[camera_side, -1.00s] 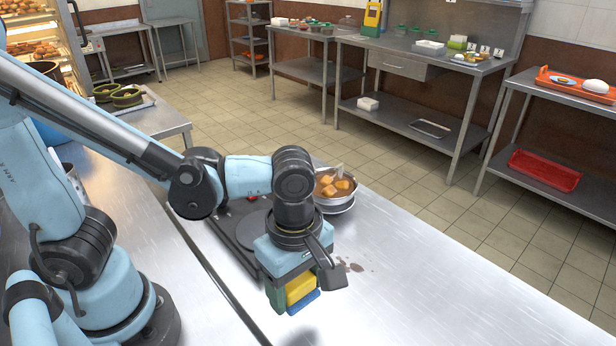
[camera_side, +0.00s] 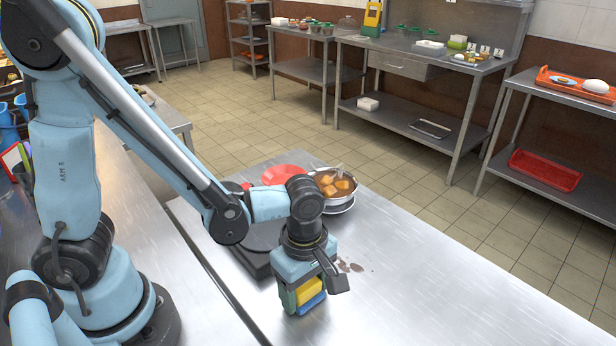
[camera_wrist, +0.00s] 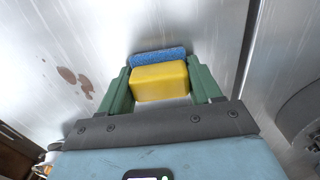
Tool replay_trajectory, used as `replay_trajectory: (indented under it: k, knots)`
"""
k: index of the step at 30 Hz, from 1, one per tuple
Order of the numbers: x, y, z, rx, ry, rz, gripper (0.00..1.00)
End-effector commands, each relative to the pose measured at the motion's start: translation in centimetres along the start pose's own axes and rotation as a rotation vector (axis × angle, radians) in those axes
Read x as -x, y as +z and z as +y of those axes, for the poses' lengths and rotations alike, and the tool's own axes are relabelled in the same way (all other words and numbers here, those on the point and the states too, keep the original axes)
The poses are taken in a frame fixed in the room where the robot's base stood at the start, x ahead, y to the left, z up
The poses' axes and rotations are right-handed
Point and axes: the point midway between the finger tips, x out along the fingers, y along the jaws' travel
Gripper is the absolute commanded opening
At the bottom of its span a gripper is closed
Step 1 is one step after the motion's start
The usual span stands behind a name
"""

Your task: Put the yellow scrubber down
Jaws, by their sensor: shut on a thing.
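The yellow scrubber (camera_side: 309,291) is a yellow block with a blue pad (camera_side: 313,304) on its underside. My gripper (camera_side: 301,297) is shut on it, with a green finger on each side. In the wrist view, the yellow scrubber (camera_wrist: 160,81) sits between the two green fingers of my gripper (camera_wrist: 160,86), and its blue pad points away from the wrist. The scrubber is low over the bare steel counter (camera_side: 420,290). I cannot tell whether the pad touches the steel.
A pot of brown food with orange chunks (camera_side: 337,186) stands behind my gripper. A dark cooker (camera_side: 255,262) and a red item (camera_side: 287,172) are left of the pot. The counter to the right is clear.

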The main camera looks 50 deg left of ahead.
Motion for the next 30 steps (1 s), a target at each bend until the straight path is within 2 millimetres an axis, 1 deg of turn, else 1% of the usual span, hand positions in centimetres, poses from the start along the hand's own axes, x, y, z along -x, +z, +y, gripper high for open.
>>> replay_trajectory:
  k: [6,15,16,20,21,26,30]
  knots:
    - [0.0,0.0,0.0,0.0,0.0,0.0,0.3]
    - [-0.9,0.0,0.0,0.0,0.001,-0.001,0.3]
    - [-0.9,0.0,0.1,0.0,0.001,-0.001,0.65]
    - [-0.9,0.1,0.1,0.0,0.004,-0.003,0.85]
    - [-0.9,0.1,0.1,0.0,0.005,-0.003,0.88]
    - [-0.5,0.1,0.1,0.0,0.005,-0.004,0.88]
    - [0.7,0.1,0.1,0.0,0.004,-0.003,0.89]
